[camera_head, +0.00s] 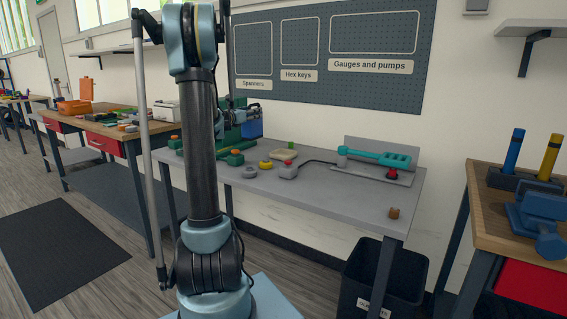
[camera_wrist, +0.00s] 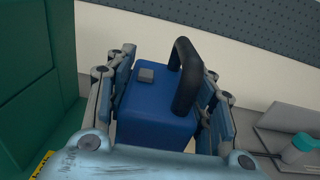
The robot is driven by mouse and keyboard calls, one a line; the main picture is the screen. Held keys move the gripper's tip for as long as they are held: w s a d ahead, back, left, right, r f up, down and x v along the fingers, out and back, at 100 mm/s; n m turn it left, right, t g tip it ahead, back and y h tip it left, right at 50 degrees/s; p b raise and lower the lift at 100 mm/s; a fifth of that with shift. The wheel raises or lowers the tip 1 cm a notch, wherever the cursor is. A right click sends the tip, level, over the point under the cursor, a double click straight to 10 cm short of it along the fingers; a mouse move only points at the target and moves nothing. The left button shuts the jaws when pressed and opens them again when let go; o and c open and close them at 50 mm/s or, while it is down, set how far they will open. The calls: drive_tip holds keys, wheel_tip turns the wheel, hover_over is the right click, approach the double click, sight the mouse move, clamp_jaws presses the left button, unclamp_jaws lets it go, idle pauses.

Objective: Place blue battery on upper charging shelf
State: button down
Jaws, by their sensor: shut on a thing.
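The blue battery (camera_wrist: 150,108) is a box with a black arched handle and a small grey block on top. My gripper (camera_wrist: 170,92) is shut on it, with a finger on each of two opposite sides. The battery (camera_head: 253,129) also shows in the head view, right of my arm, above the back of the grey bench. A green cabinet-like unit (camera_wrist: 30,80) stands close to the left of the battery in the wrist view. Its green parts (camera_head: 227,133) show partly behind my arm in the head view. I cannot make out which part is the upper charging shelf.
The grey bench (camera_head: 330,190) carries a teal tool (camera_head: 375,156), a red knob (camera_head: 391,174) and several small parts. A pegboard (camera_head: 330,60) hangs behind it. A dark bin (camera_head: 385,280) stands below. The bench's front right is mostly clear.

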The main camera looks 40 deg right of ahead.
sight(258, 132)
drive_tip(key=shift+s+d+r, duration=0.1)
drive_tip(key=shift+s+d, duration=0.45)
drive_tip(key=shift+d, duration=0.35)
drive_tip(key=shift+s+d+f, duration=0.1)
drive_tip(key=shift+d+f, duration=0.05)
drive_tip(key=shift+f, duration=4.8)
drive_tip(key=c, duration=0.7)
unclamp_jaws()
drive_tip(key=shift+c, duration=0.2)
